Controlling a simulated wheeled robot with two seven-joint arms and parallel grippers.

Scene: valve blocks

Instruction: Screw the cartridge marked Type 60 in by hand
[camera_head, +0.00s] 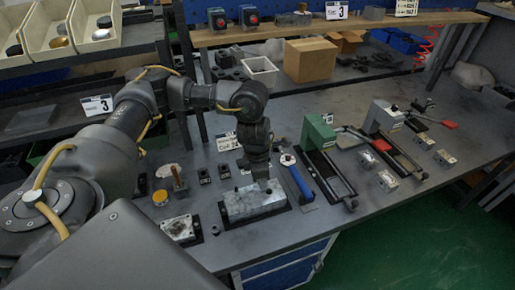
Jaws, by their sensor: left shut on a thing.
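A silver-grey valve block (240,204) stands on the dark bench in the lower middle of the head view. My left gripper (263,181) points straight down at the top of this block, toward its right half. It is shut on a cartridge, which its fingers and the block hide almost wholly. I cannot read any Type 60 marking, nor tell how deep the cartridge sits. Two small black pieces with pale markings, a left one (204,176) and a right one (224,172), stand behind the block. My right gripper is out of view.
A torque wrench with a blue handle (300,183) lies just right of the block. A second metal block (180,228), a yellow-lidded jar (160,197) and a brown upright piece (178,177) stand left. Green-headed (318,132) and white-headed fixtures fill the right. The bench's front edge is close.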

